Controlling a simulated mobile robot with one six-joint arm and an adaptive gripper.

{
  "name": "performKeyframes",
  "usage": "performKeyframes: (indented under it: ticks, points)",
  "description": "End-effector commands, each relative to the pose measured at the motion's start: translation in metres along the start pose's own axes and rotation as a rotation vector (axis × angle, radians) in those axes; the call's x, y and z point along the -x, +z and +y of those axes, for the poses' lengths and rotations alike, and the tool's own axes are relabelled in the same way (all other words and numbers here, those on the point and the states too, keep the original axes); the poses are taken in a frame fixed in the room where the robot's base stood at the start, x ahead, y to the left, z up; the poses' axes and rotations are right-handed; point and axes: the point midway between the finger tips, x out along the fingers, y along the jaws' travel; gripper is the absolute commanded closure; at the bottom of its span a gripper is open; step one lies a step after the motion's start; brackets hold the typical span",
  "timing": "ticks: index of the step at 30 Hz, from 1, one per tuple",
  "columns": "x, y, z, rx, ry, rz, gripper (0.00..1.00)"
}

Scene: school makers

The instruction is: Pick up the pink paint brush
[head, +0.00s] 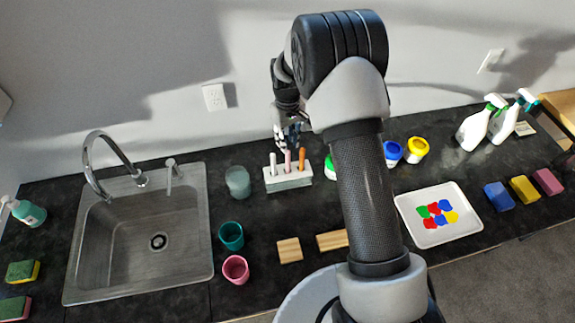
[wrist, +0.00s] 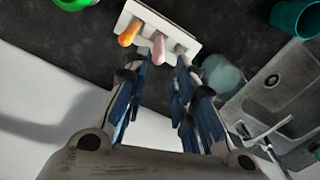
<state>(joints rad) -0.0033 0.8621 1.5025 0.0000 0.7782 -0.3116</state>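The pink paint brush (head: 288,161) stands upright in a white holder (head: 289,184), between a white brush (head: 273,161) and an orange brush (head: 302,158). In the wrist view the pink brush (wrist: 159,47) shows ahead, between the lines of my two fingers. The orange brush (wrist: 130,33) is to its left, and the white one is partly hidden beside the right fingertip. My gripper (head: 288,138) is above the holder, and in the wrist view my gripper (wrist: 159,75) is open with nothing between its fingers. I cannot tell whether a fingertip touches a brush.
A cloudy glass (head: 238,181) stands left of the holder, near the sink (head: 145,245). Teal (head: 231,235) and pink (head: 236,269) cups and wooden blocks (head: 289,250) are in front. A green paint pot (head: 330,167) is close on the right, partly behind my arm. A wall stands behind.

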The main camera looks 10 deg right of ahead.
Motion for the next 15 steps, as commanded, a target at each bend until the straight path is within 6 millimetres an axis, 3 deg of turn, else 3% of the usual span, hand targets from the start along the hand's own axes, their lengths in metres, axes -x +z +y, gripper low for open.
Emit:
performKeyframes:
  ticks: [1, 6, 15]
  points:
    - [-0.014, 0.001, 0.0, 0.0, -0.001, -0.004, 0.76]
    - [-0.045, 0.0, 0.0, 0.0, 0.0, -0.001, 0.76]
    - [-0.069, 0.0, 0.001, 0.0, 0.0, 0.0, 0.76]
